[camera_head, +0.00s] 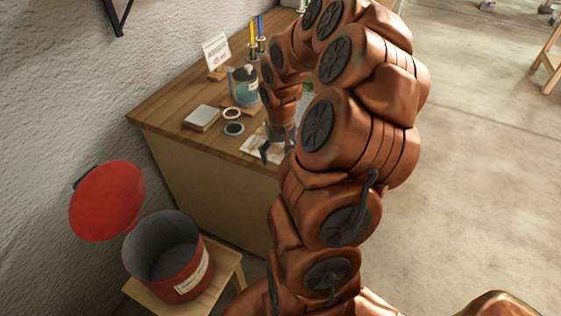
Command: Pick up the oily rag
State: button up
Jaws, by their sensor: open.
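A pale, blotched, flat piece that looks like the oily rag (252,149) lies on the wooden bench top near its front edge. My gripper (276,154) points down over it with its dark fingers spread. No cloth shows between the fingers. My arm and fingers hide the right part of the rag. I cannot tell whether the fingertips touch it.
The bench (160,115) also holds a grey-green can (244,88), two rings (233,121), a pale block (202,118) and a sign (216,52). A red bin (178,275) with its red lid (108,201) raised stands on a stool (228,264).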

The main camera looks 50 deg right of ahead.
jog(key=shift+f+b, duration=0.55)
jog(key=shift+f, duration=0.05)
jog(key=shift+c, duration=0.5)
jog(key=c, duration=0.4)
notch_tip(320, 180, up, 6)
jog(key=shift+r+p, duration=0.1)
jog(key=shift+p, duration=0.6)
jog(key=c, duration=1.1)
notch_tip(320, 180, up, 5)
jog(key=shift+r+p, duration=0.1)
jog(key=shift+p, duration=0.45)
jog(key=shift+r, duration=0.35)
